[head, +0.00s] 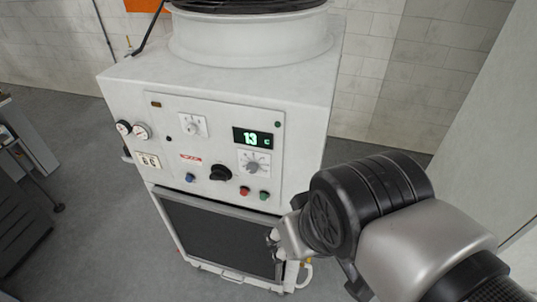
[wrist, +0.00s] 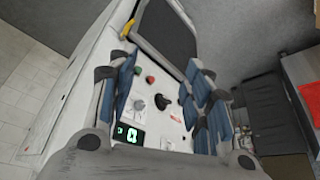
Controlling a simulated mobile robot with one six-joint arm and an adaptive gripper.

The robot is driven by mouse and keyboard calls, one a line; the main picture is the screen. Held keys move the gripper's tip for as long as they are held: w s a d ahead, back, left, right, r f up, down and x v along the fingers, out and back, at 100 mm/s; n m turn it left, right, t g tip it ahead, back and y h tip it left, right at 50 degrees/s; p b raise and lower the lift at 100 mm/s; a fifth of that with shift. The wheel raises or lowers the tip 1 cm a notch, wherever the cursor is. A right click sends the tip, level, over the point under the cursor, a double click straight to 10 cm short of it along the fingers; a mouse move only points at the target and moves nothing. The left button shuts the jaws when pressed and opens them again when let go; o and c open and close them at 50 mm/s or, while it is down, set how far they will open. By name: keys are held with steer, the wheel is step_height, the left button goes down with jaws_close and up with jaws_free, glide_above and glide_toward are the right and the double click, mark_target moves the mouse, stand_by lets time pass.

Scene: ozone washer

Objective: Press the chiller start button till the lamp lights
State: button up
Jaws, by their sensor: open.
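The chiller (head: 115,95) is a white cabinet with a control panel on its front. A green button (head: 264,196) and a red button (head: 244,191) sit low on the panel's right side; they also show in the wrist view as a green button (wrist: 138,69) and a red button (wrist: 150,79). No start label is readable. A small dark green lamp (head: 277,124) at the panel's upper right shows no clear glow. My gripper (head: 273,239) is below and right of the buttons, apart from them. In the wrist view my gripper (wrist: 160,50) is open and empty, its blue-padded fingers spread.
A dark grille (head: 215,230) is below. A dark cabinet (head: 22,215) stands left; floor between is clear.

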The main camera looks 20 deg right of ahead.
stand_by(0.3)
jaws_close()
stand_by(0.5)
stand_by(1.1)
